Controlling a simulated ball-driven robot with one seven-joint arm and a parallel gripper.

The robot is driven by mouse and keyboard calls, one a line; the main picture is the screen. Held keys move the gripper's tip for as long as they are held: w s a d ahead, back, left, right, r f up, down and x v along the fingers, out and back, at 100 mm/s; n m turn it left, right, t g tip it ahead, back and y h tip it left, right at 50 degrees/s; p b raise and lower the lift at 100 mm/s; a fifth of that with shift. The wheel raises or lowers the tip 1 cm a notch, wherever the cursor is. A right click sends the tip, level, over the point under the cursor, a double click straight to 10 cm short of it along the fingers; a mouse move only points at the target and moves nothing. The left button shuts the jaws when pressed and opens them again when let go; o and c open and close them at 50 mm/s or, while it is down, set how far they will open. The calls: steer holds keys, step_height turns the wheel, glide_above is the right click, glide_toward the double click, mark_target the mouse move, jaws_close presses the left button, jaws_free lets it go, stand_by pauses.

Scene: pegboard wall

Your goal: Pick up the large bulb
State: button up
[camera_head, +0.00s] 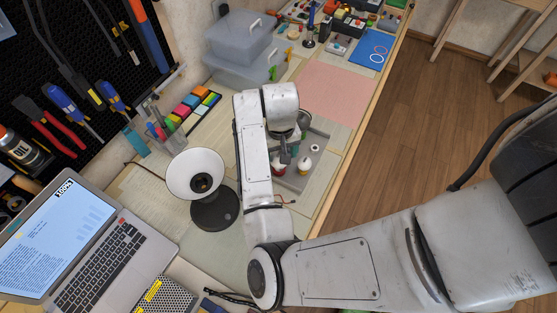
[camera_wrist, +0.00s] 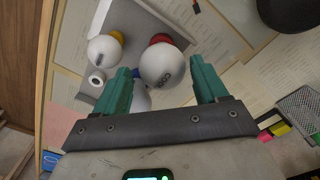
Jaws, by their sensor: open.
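My gripper (camera_wrist: 162,68) is open, its two teal fingers apart. In the wrist view, a round white bulb with a red base (camera_wrist: 162,66) and small dark print shows between the fingertips; I cannot tell whether they touch it. It looks the biggest there. A white bulb with a yellow base (camera_wrist: 103,48) lies left of the fingers, and also shows in the head view (camera_head: 304,166). Another white rounded thing (camera_wrist: 140,99) is partly hidden behind the left finger. In the head view, my arm hides most of the gripper and the red-based bulb.
The bulbs are at a grey tray (camera_head: 318,134) on the workbench. A small white cylinder (camera_wrist: 97,76) lies near the yellow-based bulb. A white lamp (camera_head: 196,177) stands left of my arm. Clear plastic boxes (camera_head: 240,37) and a pink mat (camera_head: 338,90) are farther back.

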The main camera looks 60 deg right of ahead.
steer(key=shift+w+f+p, duration=0.15)
steer(key=shift+f+p, duration=0.35)
steer(key=shift+f, duration=2.1)
steer(key=c, duration=0.7)
